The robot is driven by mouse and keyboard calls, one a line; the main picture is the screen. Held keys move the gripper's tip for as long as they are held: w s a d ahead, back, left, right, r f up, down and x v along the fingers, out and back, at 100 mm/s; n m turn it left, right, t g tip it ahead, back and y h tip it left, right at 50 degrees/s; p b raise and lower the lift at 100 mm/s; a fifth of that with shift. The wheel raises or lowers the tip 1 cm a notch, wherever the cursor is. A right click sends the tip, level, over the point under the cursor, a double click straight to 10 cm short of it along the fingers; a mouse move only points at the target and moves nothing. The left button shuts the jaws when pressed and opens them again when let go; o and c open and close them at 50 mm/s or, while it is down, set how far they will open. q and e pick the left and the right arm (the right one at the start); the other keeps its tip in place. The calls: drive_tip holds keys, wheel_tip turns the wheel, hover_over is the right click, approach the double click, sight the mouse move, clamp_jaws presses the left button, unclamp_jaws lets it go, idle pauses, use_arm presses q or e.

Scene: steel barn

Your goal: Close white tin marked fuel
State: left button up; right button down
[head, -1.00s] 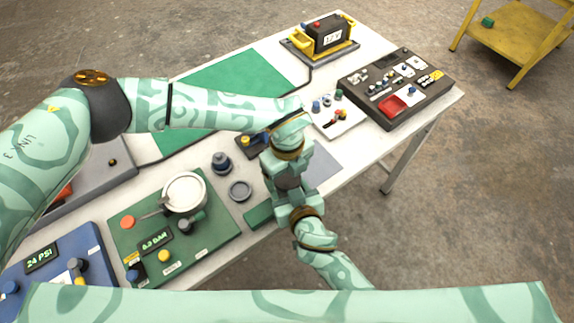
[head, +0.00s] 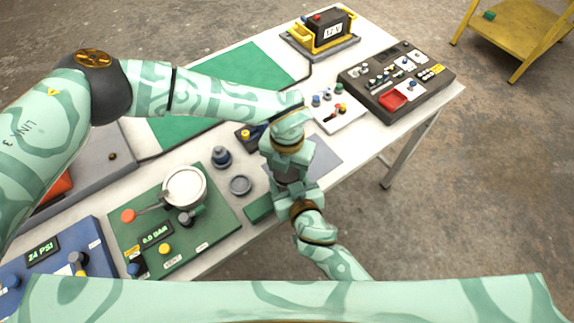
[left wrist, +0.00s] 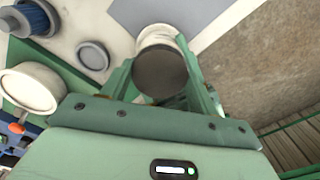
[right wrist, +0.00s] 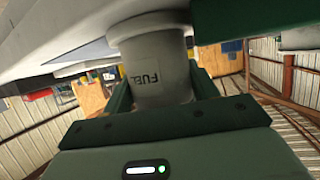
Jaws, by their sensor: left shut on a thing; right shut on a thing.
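The white tin marked fuel (right wrist: 152,75) is between the fingers of my right gripper (right wrist: 155,90), which is shut on its side; the lettering appears tilted. A wider pale rim (right wrist: 145,25) shows at its upper end. In the left wrist view, a dark round disc, seemingly the lid (left wrist: 160,73), is between the fingers of my left gripper (left wrist: 163,62), with the tin's pale rim (left wrist: 157,35) just behind it. I cannot tell whether the lid is fully seated. In the head view my left gripper (head: 287,150) is directly above my right gripper (head: 293,190), and they largely hide the tin.
A grey round dish (head: 240,185) and a dark blue knobbed piece (head: 222,157) stand left of my grippers. A green panel (head: 205,235) carries a white round vessel (head: 185,186). A white switch plate (head: 345,115) and a dark tray (head: 378,98) lie to the right.

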use_arm(q)
drive_tip(key=shift+m, duration=1.1)
drive_tip(key=o, duration=1.1)
drive_tip(key=shift+r, duration=2.25)
